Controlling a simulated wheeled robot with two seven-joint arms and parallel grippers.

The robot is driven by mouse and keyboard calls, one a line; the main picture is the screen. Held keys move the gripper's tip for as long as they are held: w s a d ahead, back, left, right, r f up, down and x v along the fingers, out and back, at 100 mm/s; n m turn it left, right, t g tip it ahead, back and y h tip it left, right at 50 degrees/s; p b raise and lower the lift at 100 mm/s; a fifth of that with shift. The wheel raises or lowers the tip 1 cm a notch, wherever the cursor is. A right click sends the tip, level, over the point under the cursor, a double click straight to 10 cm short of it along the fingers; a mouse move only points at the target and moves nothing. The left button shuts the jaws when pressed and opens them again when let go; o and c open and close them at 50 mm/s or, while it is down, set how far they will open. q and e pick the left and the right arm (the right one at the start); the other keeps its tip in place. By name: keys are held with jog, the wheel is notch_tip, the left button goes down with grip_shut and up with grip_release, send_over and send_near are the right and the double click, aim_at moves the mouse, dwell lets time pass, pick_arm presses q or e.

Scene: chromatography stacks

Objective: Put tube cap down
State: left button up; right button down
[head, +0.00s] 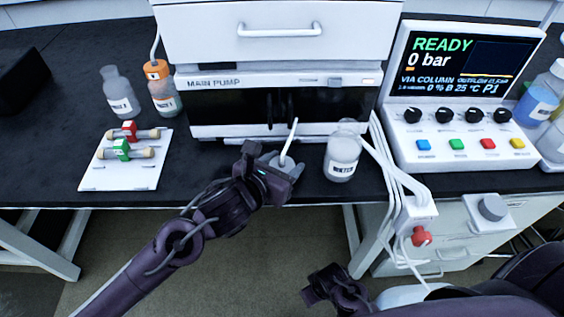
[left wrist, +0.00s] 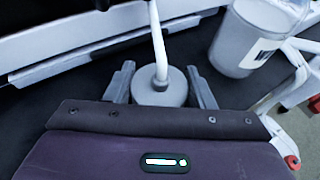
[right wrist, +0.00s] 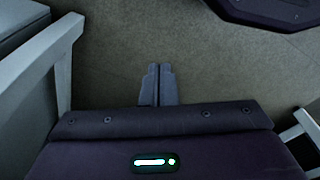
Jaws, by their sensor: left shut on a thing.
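The tube cap (left wrist: 160,90) is a grey round disc with a white tube (left wrist: 157,45) rising from it. My left gripper (left wrist: 160,86) is shut on the cap, one finger on each side. In the head view the left gripper (head: 277,163) is at the bench's front edge, below the main pump, with the white tube (head: 290,138) standing up from it, slightly tilted. Whether the cap touches the bench is unclear. My right gripper (right wrist: 159,85) is shut and empty, over the floor; in the head view it is low at the centre right.
A labelled bottle (head: 342,160) stands just right of the left gripper. The main pump (head: 280,100) is behind. A white plate (head: 110,178) with red and green fittings lies left, near an orange-capped bottle (head: 161,88) and a grey bottle (head: 120,95). White tubes hang right of the labelled bottle.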

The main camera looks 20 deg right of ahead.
pick_arm(q)
jog(key=shift+f, duration=0.15)
pick_arm(e)
jog(key=shift+w+a+r, duration=0.1)
jog(key=shift+w+r, duration=0.05)
jog(key=shift+r, duration=0.15)
pick_arm(q)
jog(key=o, duration=1)
pick_arm(e)
jog(key=shift+r, duration=0.2)
pick_arm(q)
jog(key=shift+v, duration=0.85)
jog(key=v, duration=1)
jog(key=shift+a+r, duration=0.2)
jog(key=shift+r, duration=0.05)
pick_arm(e)
jog(key=shift+f, duration=0.65)
